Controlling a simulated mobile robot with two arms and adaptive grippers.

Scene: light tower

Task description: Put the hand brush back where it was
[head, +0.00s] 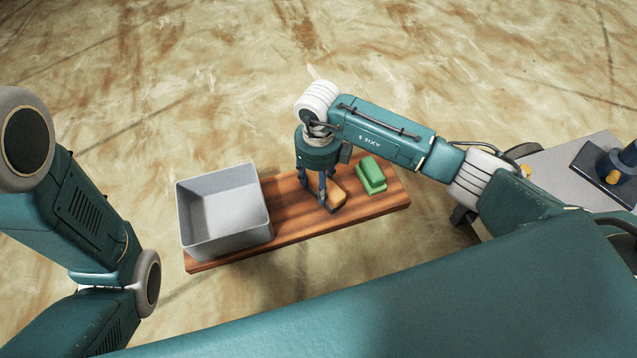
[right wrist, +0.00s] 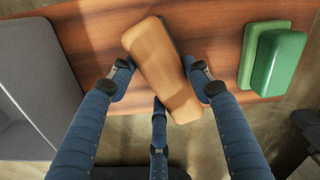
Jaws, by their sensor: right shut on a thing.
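The hand brush (head: 338,194), a tan wooden block with a darker layer under it, is between the fingers of my right gripper (head: 326,199) at the middle of the wooden board. In the right wrist view the brush (right wrist: 160,68) lies slantwise between the fingertips, and my right gripper (right wrist: 160,82) is shut on it. It is low over the board; whether it touches the wood I cannot tell. My left arm shows at the left of the head view, but its gripper is out of view.
The wooden board (head: 290,222) carries a grey open bin (head: 222,250) at its left and a green two-part block (head: 371,173) to the right of the brush. A grey surface with a dark item (head: 602,170) stands at the far right. Bare wood shows around the brush.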

